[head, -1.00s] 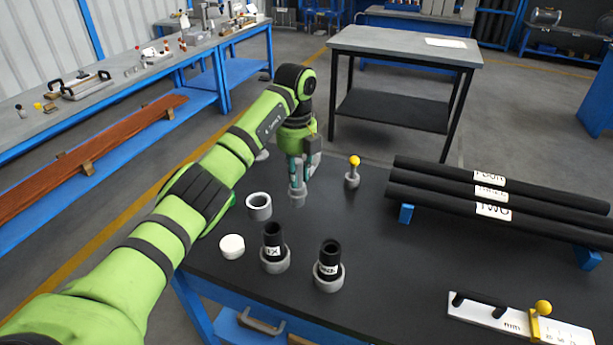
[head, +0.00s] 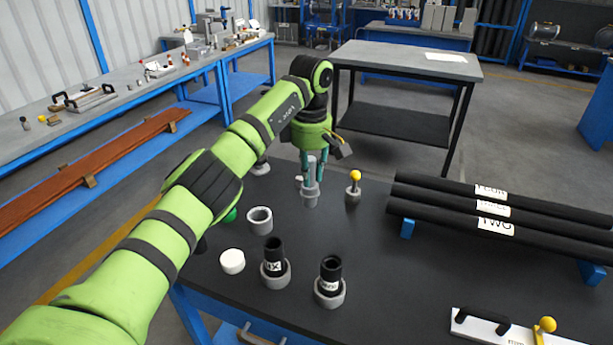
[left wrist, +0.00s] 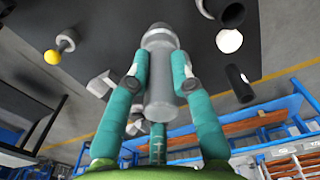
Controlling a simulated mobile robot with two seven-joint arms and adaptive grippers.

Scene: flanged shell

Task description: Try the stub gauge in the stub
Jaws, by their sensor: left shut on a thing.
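My left gripper (head: 315,180) is shut on a grey stepped cylinder (head: 311,192) with a wider collar. The left wrist view shows its fingers (left wrist: 158,82) on either side of the cylinder (left wrist: 160,100). I cannot tell whether this cylinder is the stub or the stub gauge, nor whether its lower end touches the table. A yellow-knobbed piece (head: 354,178) stands upright in a grey round base just to the right of it; the wrist view shows its yellow knob (left wrist: 52,57) too. My right gripper is not in view.
An open grey ring (head: 259,220), a white cap (head: 232,261) and two black tubes in grey collars (head: 274,262) (head: 329,282) stand nearer on the dark table (head: 400,290). Labelled black bars (head: 495,208) lie at the right. A white gauge plate (head: 485,328) lies at the front right.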

